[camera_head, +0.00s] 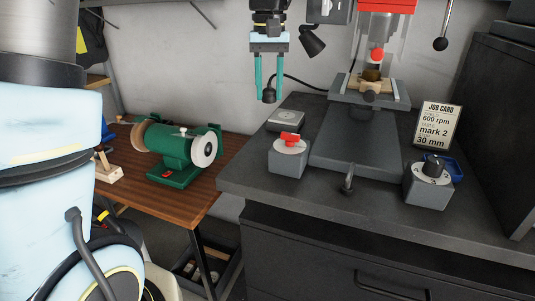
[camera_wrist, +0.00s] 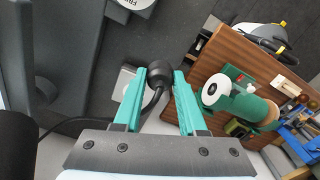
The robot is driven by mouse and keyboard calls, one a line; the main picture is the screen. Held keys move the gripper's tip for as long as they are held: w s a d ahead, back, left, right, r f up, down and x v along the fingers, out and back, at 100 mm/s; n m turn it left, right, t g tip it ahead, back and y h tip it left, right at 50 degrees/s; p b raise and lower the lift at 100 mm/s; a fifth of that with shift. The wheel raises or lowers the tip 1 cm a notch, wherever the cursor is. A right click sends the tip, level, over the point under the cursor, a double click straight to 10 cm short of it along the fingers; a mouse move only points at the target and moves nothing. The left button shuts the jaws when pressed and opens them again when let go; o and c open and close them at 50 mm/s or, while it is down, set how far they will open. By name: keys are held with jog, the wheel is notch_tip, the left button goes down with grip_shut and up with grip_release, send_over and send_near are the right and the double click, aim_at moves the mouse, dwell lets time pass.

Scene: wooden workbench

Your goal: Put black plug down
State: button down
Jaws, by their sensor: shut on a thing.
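The black plug (camera_head: 269,96) is held between the teal fingertips of my gripper (camera_head: 270,88) in the head view, in the air near the dark bench's back left corner. Its black cord runs off to the right behind the finger. In the wrist view the round plug (camera_wrist: 159,69) sits between the tips of my gripper (camera_wrist: 159,76), with its cord curving back between the fingers. A grey box with a pale top (camera_head: 286,120) stands on the bench below and right of the plug. I cannot tell how far the plug is above the bench.
The dark bench (camera_head: 250,183) carries a drill press (camera_head: 370,95), a red-switch box (camera_head: 289,158), a dial box (camera_head: 430,187) and a job card (camera_head: 438,124). A green grinder (camera_head: 172,150) stands on the lower wooden table (camera_head: 190,205) at left. Bare bench shows along the front.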

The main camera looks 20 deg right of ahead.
jog(key=shift+s+a+f, duration=0.15)
jog(key=shift+s, duration=0.05)
jog(key=shift+a+f, duration=0.1)
jog(key=p, duration=0.1)
send_over(268, 144)
notch_tip(268, 144, down, 9)
jog(key=shift+f, duration=0.25)
jog(key=shift+f, duration=0.65)
jog(key=shift+c, duration=2.3)
grip_release()
